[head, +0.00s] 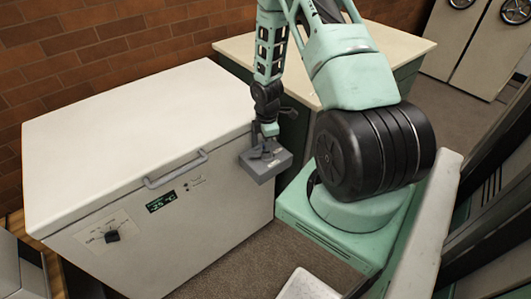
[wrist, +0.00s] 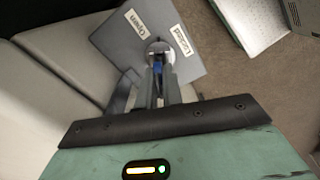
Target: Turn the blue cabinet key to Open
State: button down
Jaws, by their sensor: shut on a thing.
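A grey lock box (head: 262,168) sticks out at the right end of the white chest's front. In the wrist view the lock box (wrist: 112,40) has a white label reading Open (wrist: 137,20) and another reading Locked (wrist: 181,39). A round pale lock face lies just below the labels, and the blue key (wrist: 158,66) stands in it. My gripper (wrist: 158,80) is shut on the blue key, with a finger on each side. The fingers hide part of the key, so I cannot tell exactly which label it points at. In the head view my gripper (head: 268,143) is at the lock box; the key cannot be made out.
The white chest (head: 130,125) has a front handle (head: 176,170), a small display and a black dial (head: 112,236). A cream-topped cabinet (head: 400,45) stands behind my arm. A pale flat object (head: 305,286) is low at the front. Grey carpet lies in front of the chest.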

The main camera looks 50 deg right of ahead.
jog(key=n+p, duration=0.1)
jog(key=n, duration=0.1)
jog(key=shift+r+n, duration=0.15)
jog(key=shift+n, duration=0.15)
jog(key=n+p, duration=0.1)
jog(key=n, duration=0.2)
jog(key=shift+n, duration=0.3)
jog(key=c, duration=0.9)
grip_release()
jog(key=shift+p, duration=0.3)
notch_tip(320, 180, up, 9)
jog(key=p, duration=0.8)
